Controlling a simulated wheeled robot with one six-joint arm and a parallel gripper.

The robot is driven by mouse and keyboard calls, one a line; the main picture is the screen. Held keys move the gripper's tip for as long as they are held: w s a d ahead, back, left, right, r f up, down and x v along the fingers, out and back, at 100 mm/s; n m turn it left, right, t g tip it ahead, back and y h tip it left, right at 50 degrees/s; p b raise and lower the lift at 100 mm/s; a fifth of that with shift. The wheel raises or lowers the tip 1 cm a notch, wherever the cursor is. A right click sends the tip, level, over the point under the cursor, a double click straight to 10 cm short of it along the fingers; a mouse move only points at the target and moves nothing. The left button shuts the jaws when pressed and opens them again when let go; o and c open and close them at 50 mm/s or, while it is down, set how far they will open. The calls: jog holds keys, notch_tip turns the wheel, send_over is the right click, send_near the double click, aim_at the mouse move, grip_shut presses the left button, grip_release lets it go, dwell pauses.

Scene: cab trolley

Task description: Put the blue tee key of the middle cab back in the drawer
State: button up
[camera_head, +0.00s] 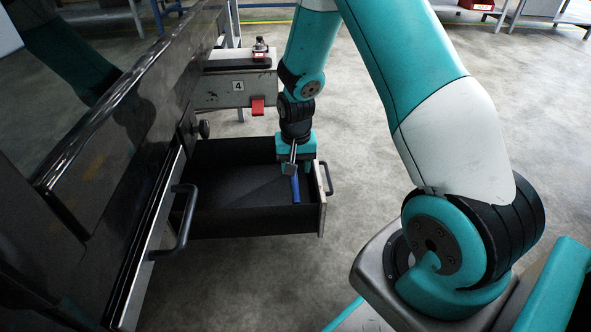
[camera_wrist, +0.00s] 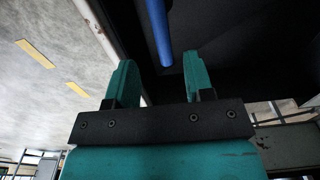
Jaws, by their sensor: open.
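The blue tee key (camera_head: 296,190) shows in the head view just below my gripper (camera_head: 291,168), within the outline of the open drawer (camera_head: 250,219). In the wrist view the blue bar of the key (camera_wrist: 159,32) lies just beyond the fingertips, in line with the gap between them. My gripper (camera_wrist: 158,72) is open, its two teal fingers apart, and a dark gap shows between them and the key. The drawer is pulled out and has a black inside. I cannot tell whether the key touches the drawer floor; its far end is out of the wrist view.
The dark cab body (camera_head: 75,190) fills the left, with a bar handle (camera_head: 181,222) at its side. Behind the drawer is a grey unit marked 4 (camera_head: 220,92) with a red tab (camera_head: 257,106). A small object (camera_head: 260,48) stands on top. Open floor lies right of the drawer.

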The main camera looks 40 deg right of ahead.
jog(key=s+a+r+n+y, duration=0.1)
jog(key=s+a+r+n, duration=0.2)
jog(key=a+r, duration=0.5)
jog(key=s+a+r+n+y, duration=0.25)
jog(key=a+r, duration=0.35)
jog(key=r, duration=0.4)
jog(key=s+a+r+n, duration=0.4)
jog(key=s, duration=0.4)
jog(key=s+a+r+n, duration=0.4)
jog(key=s+r, duration=0.1)
jog(key=s, duration=0.3)
jog(key=shift+s+a+y+p, duration=0.15)
jog(key=shift+s+y+p, duration=0.05)
jog(key=shift+y+p, duration=0.25)
